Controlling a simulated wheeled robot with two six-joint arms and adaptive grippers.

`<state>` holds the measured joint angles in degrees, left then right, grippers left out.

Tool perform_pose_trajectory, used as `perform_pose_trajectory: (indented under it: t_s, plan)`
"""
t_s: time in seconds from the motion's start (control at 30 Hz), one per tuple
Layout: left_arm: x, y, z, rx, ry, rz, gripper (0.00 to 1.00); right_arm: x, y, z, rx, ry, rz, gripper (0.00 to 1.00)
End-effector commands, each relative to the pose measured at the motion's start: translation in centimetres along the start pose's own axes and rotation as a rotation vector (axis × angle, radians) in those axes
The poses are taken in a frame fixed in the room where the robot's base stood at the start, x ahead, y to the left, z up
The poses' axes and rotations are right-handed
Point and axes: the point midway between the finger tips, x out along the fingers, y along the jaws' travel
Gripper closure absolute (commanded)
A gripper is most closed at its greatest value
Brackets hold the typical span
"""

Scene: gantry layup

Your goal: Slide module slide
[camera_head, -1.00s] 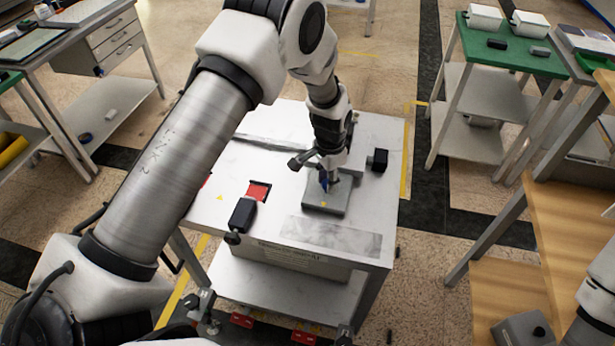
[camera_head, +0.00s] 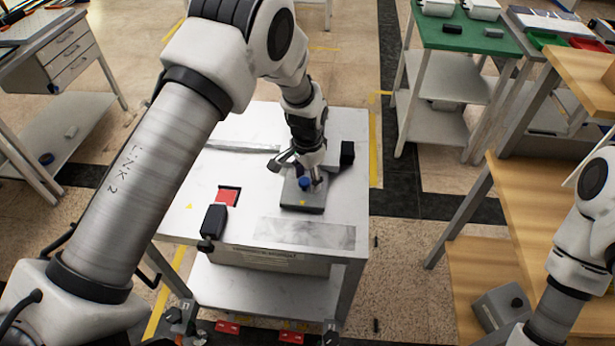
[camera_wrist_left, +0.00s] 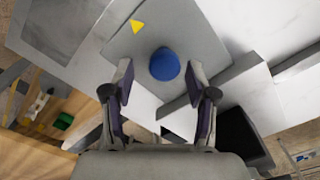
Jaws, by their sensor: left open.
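The module slide is a flat grey block (camera_head: 302,205) on the white cart top, with a yellow triangle and a round blue knob (camera_head: 304,183) on it. In the left wrist view the knob (camera_wrist_left: 164,64) is seen from above, upper middle, with the grey block (camera_wrist_left: 135,50) around it. My left gripper (camera_head: 312,183) points down over the block, right at the knob. In the wrist view its open fingers (camera_wrist_left: 159,72) lie on either side of the knob's lower edge; contact cannot be told. My right arm shows at the right edge; its gripper is out of view.
The cart top (camera_head: 345,215) also bears a red square (camera_head: 228,196), a black handle-like part (camera_head: 214,220), a black block (camera_head: 347,153) and a grey plate (camera_head: 305,232). A wooden bench (camera_head: 520,205) stands at right, a green-topped table (camera_head: 460,35) behind it.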

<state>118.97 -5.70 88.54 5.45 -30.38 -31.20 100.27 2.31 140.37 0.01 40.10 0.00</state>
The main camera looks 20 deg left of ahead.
Motion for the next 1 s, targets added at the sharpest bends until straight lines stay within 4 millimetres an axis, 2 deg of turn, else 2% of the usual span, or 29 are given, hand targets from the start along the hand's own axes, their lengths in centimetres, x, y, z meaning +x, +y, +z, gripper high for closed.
perform_pose_trajectory:
  t_s: [0.17,0.4,0.5,0.67,1.0]
  plan:
    - [-2.5,0.0,-0.2,0.001,0.003,-0.003,0.43,0.0,0.0,0.0,0.000,0.000,0.000,0.60]
    - [-8.6,0.2,-0.5,0.002,0.002,-0.004,0.43,0.0,0.0,0.0,0.000,0.000,0.000,0.60]
    - [-10.5,0.2,-0.6,0.002,0.001,-0.003,0.43,0.0,0.0,0.0,0.000,0.000,0.000,0.60]
    - [-11.8,0.3,-0.6,0.003,-0.002,-0.002,0.43,0.0,0.0,0.0,0.000,0.000,0.000,0.60]
    - [-11.8,0.3,-0.6,0.003,-0.002,-0.002,0.43,0.0,0.0,0.0,0.000,0.000,0.000,0.60]
